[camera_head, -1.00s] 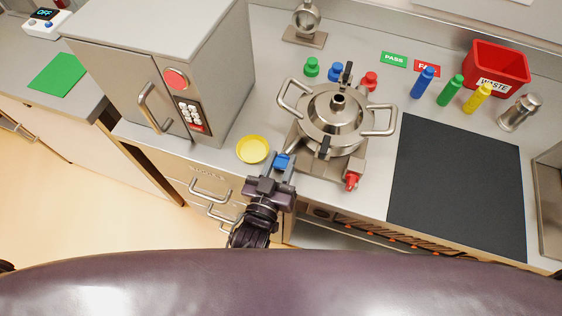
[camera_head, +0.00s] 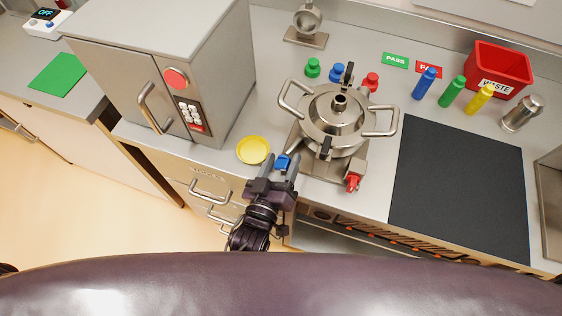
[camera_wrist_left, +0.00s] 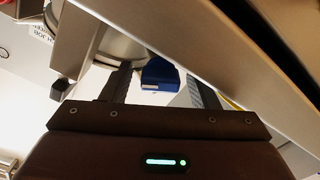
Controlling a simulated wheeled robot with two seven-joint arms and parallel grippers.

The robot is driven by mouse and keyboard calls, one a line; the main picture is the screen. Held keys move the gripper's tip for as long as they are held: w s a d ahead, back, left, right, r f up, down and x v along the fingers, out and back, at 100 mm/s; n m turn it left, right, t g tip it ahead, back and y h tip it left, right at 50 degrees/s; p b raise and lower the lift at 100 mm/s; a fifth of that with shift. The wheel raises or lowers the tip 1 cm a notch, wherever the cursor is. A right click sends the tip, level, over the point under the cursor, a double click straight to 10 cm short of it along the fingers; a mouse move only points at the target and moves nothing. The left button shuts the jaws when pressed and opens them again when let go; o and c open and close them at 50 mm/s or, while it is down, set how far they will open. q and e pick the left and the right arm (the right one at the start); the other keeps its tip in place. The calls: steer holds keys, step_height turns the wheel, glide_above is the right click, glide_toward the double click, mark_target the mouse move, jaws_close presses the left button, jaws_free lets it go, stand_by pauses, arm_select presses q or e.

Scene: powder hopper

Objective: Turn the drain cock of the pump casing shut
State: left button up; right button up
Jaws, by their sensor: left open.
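A steel casing (camera_head: 317,131) with a round lid, two loop handles and black clamps stands on a steel base on the counter. A blue handle (camera_head: 283,162) sits low at its front left, and a red handle (camera_head: 352,183) at its front right. I cannot tell for sure which one is the drain cock. My left gripper (camera_head: 284,166) is open, with its fingers on either side of the blue handle. The left wrist view shows the blue handle (camera_wrist_left: 159,75) between the two spread fingers; contact cannot be told. My right gripper is not in view.
A yellow dish (camera_head: 253,150) lies just left of the left gripper. A grey cabinet (camera_head: 150,95) stands to the left. A black mat (camera_head: 460,190) and a red waste bin (camera_head: 500,65) are on the right.

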mark_target(280, 169)
arm_select(q)
steer(key=b+v, duration=0.1)
steer(key=v, duration=0.5)
steer(key=shift+s+a+f+b, duration=0.1)
steer(key=shift+s+b, duration=0.2)
steer(key=shift+s, duration=0.1)
steer(key=shift+s+a, duration=0.2)
steer(key=shift+s, duration=0.3)
